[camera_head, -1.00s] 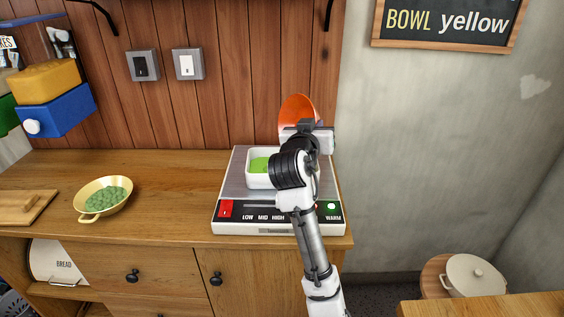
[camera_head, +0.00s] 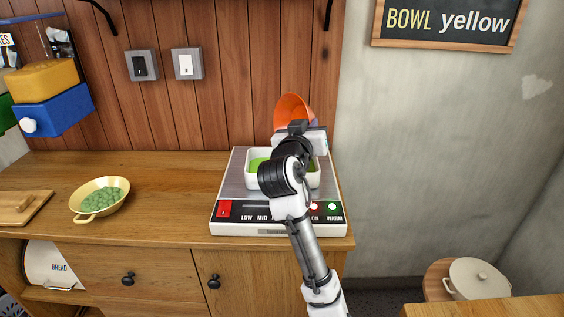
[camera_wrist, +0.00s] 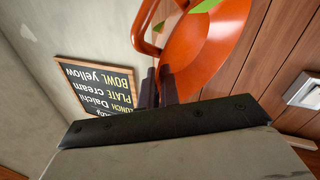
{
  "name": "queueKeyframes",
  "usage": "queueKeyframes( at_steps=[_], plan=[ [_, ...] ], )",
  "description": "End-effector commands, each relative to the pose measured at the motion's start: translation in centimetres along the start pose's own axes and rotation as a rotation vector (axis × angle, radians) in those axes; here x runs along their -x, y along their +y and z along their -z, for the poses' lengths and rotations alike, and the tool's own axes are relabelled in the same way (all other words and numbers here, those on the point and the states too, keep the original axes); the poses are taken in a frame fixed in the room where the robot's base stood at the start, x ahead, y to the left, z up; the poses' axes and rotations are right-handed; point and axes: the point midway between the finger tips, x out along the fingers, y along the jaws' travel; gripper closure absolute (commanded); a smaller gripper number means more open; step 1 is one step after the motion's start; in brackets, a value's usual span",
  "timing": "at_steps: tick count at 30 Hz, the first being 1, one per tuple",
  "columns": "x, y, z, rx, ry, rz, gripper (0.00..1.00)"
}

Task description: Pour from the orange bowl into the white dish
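The orange bowl (camera_head: 291,108) is tilted on its side, above and behind the white dish. It also fills the upper part of the wrist view (camera_wrist: 212,52), with a green patch at its top edge. My gripper (camera_wrist: 158,87) is shut on the bowl near its looped handle; the exact contact is partly hidden. In the head view my gripper (camera_head: 298,127) is above the back of the dish. The white dish (camera_head: 254,182) sits on the warming plate, with bright green matter in it. My arm hides its middle.
The warming plate (camera_head: 235,190) has a control strip along its front. A yellow pan (camera_head: 83,205) with green pieces and a wooden board (camera_head: 20,207) stand at the left. Counter between pan and plate is clear. A wood-panelled wall (camera_head: 230,90) rises close behind.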

Motion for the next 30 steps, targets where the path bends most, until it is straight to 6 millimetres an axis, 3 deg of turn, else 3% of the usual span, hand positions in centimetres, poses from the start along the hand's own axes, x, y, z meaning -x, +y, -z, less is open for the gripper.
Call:
queueKeyframes(
  at_steps=[30],
  plan=[
    [0.69,-0.24,0.85,0.055,0.070,-0.018,1.00]
  ],
)
